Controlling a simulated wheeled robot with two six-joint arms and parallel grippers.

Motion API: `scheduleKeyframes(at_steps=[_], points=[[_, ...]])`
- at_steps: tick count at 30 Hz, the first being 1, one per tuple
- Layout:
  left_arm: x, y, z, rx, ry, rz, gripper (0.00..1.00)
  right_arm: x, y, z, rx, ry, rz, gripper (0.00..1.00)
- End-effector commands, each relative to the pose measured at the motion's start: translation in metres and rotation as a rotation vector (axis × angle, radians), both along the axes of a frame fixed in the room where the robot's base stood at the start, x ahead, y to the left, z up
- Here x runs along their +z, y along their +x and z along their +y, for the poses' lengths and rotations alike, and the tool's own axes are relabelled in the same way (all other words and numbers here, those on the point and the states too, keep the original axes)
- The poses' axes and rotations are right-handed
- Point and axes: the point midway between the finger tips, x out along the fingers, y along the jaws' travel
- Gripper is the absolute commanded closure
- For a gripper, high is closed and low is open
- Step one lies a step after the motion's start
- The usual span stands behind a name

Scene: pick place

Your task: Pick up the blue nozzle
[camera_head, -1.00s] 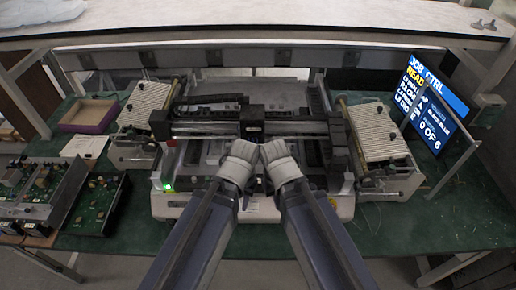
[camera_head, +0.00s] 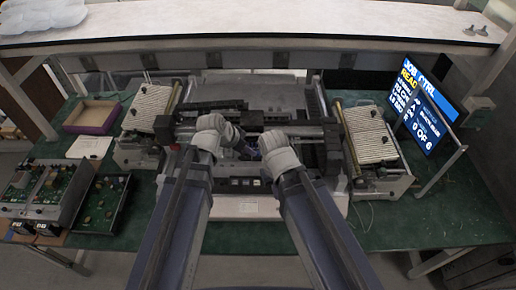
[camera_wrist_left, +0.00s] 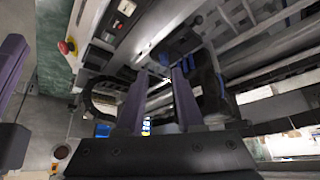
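I cannot make out the blue nozzle for certain. Small blue parts (camera_wrist_left: 197,73) show on the machine past the fingers in the left wrist view. My left gripper (camera_head: 246,147) is over the middle of the machine (camera_head: 250,184), its fingertips hard to see in the head view. In the left wrist view, its two dark purple fingers (camera_wrist_left: 160,82) stand apart with nothing seen between them. My right arm reaches over the machine's front right of the left gripper; its fingers are hidden behind its wrist in the head view.
Ribbed feeder units stand left (camera_head: 151,106) and right (camera_head: 370,134) of the machine. A screen (camera_head: 425,108) stands at right. Circuit boards (camera_head: 102,204) and an open box (camera_head: 92,115) lie at left. A shelf (camera_head: 250,22) crosses above. A red button (camera_wrist_left: 66,47) shows in the left wrist view.

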Motion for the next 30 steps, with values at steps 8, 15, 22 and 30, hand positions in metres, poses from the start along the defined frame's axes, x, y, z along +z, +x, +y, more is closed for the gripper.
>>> scheduleKeyframes(at_steps=[8, 15, 22, 30], points=[[-0.004, 0.007, -0.001, -0.01, -0.006, -0.021, 0.63, -0.006, 0.0, 0.0, 0.001, 0.0, 0.0, 1.0], [-0.021, 0.015, -0.01, -0.009, -0.006, -0.019, 0.63, -0.023, 0.0, 0.0, 0.005, -0.001, 0.0, 1.0], [-0.024, 0.017, -0.012, -0.009, -0.005, -0.019, 0.63, -0.026, 0.0, 0.0, 0.006, -0.001, 0.0, 1.0], [-0.053, 0.035, -0.024, -0.009, -0.005, -0.019, 0.63, -0.055, 0.0, 0.0, 0.007, -0.001, 0.0, 1.0]])
